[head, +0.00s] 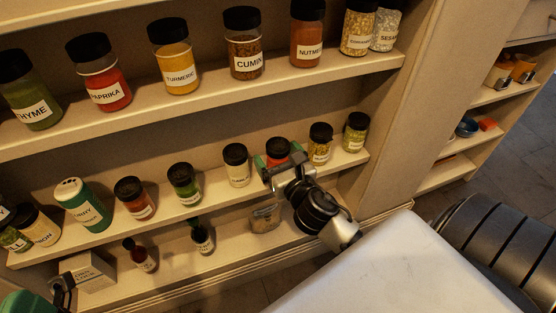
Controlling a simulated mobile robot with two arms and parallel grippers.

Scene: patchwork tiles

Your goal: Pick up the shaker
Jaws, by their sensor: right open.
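A teal container with a white lid (82,204), its label partly readable, looks like a shaker. At the bottom left corner, a dark and green part (60,287) seems to belong to my left gripper, mostly out of view.
The upper shelf (215,98) holds several labelled spice jars. The middle shelf also holds several dark-capped jars. Below stand a small box (88,271), two small dark bottles and a squat glass jar (265,217). Another shelf unit stands at the right.

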